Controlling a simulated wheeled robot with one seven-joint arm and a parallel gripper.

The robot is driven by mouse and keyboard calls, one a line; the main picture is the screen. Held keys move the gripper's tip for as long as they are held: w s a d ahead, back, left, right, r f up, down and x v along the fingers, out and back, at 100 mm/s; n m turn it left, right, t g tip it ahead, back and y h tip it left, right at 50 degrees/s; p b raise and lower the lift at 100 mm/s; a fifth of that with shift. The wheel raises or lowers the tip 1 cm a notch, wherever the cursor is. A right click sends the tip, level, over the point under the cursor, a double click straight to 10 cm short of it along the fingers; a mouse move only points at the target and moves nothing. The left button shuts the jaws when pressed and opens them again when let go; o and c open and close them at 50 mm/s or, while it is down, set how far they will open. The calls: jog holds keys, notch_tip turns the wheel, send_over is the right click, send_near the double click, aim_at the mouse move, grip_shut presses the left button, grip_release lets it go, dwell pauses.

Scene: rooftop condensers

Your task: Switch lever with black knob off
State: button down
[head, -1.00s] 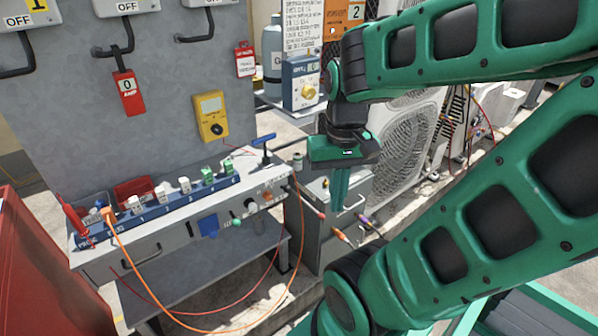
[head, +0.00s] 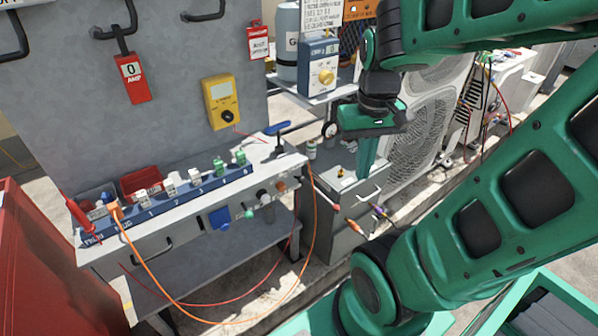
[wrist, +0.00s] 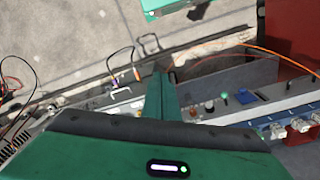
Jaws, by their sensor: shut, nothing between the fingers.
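A row of small knobs sits on the front panel of the grey bench (head: 150,245). A dark knob (head: 264,197), which looks like the black one, lies between a green knob (head: 249,214) and an orange knob (head: 281,187). Its lever position is too small to tell. In the wrist view the dark knob (wrist: 209,107) shows right of my fingers. My gripper (head: 365,178) is shut and empty, pointing down to the right of the bench and apart from the knobs. Its fingers also show in the wrist view (wrist: 161,85).
Orange and red cables (head: 170,308) loop in front of the bench. A blue strip (head: 135,225) with several white and green switches lies on top, near a blue-handled lever (head: 277,128). A red cabinet (head: 45,265) stands left; a grey drawer box (head: 345,205) stands beneath my gripper.

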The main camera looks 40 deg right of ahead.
jog(key=w+f+n, duration=0.2)
jog(key=w+n, duration=0.1)
jog(key=w, duration=0.9)
jog(key=n+t+h, duration=0.1)
jog(key=n, duration=0.2)
send_over(301, 177)
jog(key=s+a, duration=0.2)
jog(key=a, duration=0.1)
jog(key=f, duration=0.3)
jog(key=shift+s+d+f, duration=0.15)
jog(key=shift+s+f, duration=0.05)
jog(key=shift+f, duration=0.1)
jog(key=shift+m, duration=0.3)
jog(key=f, duration=0.4)
jog(key=w+d+f, duration=0.1)
jog(key=f, duration=0.4)
jog(key=d+f, duration=0.1)
jog(key=f, duration=0.3)
jog(key=shift+w+d+f, duration=0.15)
jog(key=shift+w+f, duration=0.2)
jog(key=shift+w, duration=0.05)
jog(key=shift+a, duration=0.3)
jog(key=shift+d, duration=0.15)
